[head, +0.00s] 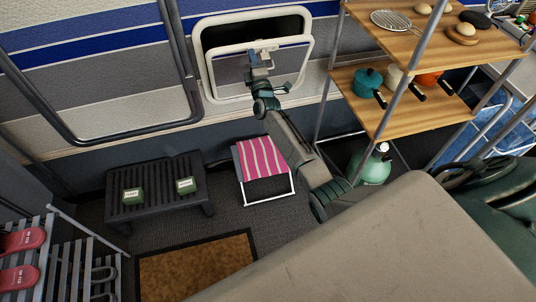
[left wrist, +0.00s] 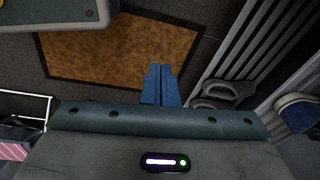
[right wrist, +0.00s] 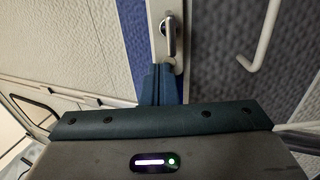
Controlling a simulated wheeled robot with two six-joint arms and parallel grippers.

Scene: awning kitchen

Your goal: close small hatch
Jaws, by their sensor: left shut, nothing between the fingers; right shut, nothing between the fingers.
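The small hatch (head: 232,74) is in the striped caravan wall, with a white-rimmed grey door panel. The panel stands away from its frame, and a dark opening (head: 225,32) shows above and behind it. My right gripper (head: 260,54) is in front of the panel, near its upper middle, and hides part of it. In the right wrist view its fingers (right wrist: 160,72) are shut and empty, close to a metal latch (right wrist: 171,40) on a white edge; contact cannot be told. My left gripper (left wrist: 161,70) is shut and empty above the brown mat (left wrist: 100,50).
A wooden shelf rack (head: 400,112) with pots stands right of the hatch. A pink striped stool (head: 262,157) and a dark low bench (head: 155,206) stand below. A slatted shoe rack (head: 70,262) is at lower left. The mat (head: 195,270) lies clear on the floor.

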